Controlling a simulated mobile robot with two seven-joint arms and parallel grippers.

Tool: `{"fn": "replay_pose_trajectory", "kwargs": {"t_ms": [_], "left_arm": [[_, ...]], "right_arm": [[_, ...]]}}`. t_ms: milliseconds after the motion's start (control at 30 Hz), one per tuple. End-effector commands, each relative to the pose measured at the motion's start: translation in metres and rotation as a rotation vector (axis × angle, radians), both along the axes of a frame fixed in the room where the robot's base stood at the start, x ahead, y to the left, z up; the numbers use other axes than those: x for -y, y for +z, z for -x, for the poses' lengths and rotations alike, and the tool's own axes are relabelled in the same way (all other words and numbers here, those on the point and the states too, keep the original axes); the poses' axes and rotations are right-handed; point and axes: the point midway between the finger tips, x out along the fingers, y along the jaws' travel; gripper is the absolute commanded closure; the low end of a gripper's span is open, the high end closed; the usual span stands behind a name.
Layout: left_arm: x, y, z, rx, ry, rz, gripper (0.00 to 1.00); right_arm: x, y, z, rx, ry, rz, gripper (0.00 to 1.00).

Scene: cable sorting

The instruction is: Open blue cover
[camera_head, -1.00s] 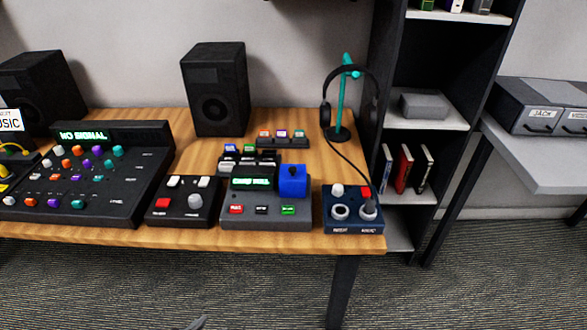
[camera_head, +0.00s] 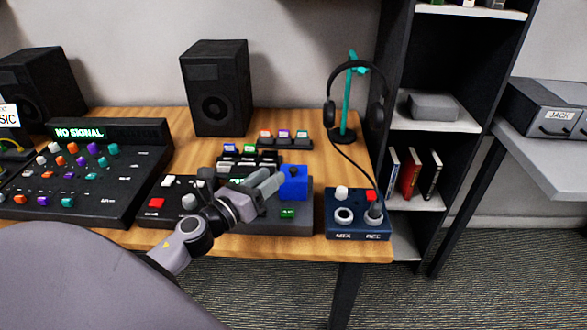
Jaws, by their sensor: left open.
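The blue cover (camera_head: 293,183) is a small box-like piece on the right part of a dark grey device (camera_head: 303,222) near the table's front edge. It looks closed. My left gripper (camera_head: 276,182) reaches in from the lower left over this device, its fingers open and their tips close to the left side of the cover. I cannot tell whether they touch it. My arm hides the device's display and some of its buttons; a green button (camera_head: 287,212) shows below the cover. My right gripper is not in view.
A navy box with knobs (camera_head: 343,231) stands just right of the device. A small black box with a red button (camera_head: 156,203) and a large mixer (camera_head: 120,205) are to the left. Behind are small units, a speaker (camera_head: 215,90) and a headphone stand (camera_head: 350,95).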

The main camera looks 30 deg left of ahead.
Motion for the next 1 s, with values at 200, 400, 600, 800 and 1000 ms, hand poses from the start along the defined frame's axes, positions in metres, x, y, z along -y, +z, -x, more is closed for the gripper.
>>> {"fn": "replay_pose_trajectory", "kwargs": {"t_ms": [200,400,600,800,1000], "left_arm": [[0.002,-0.009,-0.007,0.000,-0.115,-0.282,0.58],[0.005,-0.009,-0.019,0.001,-0.128,-0.312,0.58],[0.011,-0.008,-0.044,0.002,-0.128,-0.308,0.58],[0.016,-0.009,-0.065,0.000,-0.128,-0.306,0.58],[0.019,-0.009,-0.075,0.001,-0.129,-0.307,0.58]], "right_arm": [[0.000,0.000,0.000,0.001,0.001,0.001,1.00],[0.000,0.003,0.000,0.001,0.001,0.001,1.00],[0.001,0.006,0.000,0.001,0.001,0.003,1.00],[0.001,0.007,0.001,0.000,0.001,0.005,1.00],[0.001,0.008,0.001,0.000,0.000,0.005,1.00]]}}
